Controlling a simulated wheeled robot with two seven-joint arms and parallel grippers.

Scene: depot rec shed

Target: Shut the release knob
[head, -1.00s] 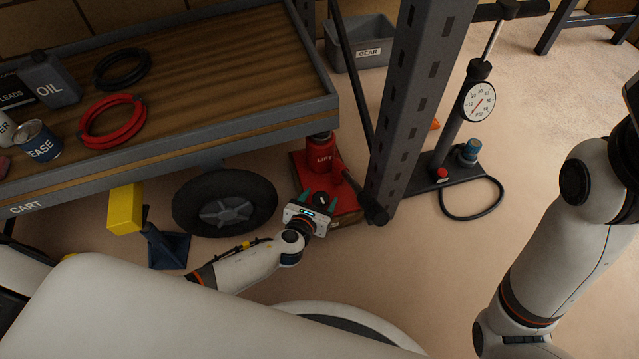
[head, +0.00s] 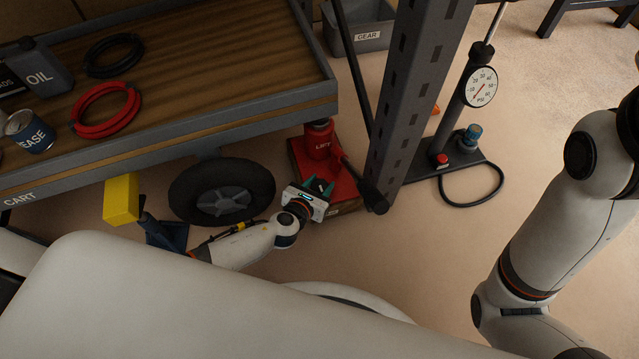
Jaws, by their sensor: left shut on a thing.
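The red jack (head: 318,142), marked LIFT, stands on a red base (head: 343,186) on the floor between the cart and the grey upright. My left gripper (head: 318,187) is at the near left edge of that base. Its teal fingers are shut on the small black release knob (head: 320,184), which is mostly hidden between them. The knob's exact angle cannot be told. My right arm comes in at the right edge of the picture; its gripper is out of view.
The slotted grey upright (head: 415,90) and a floor pump (head: 467,120) stand to the right.

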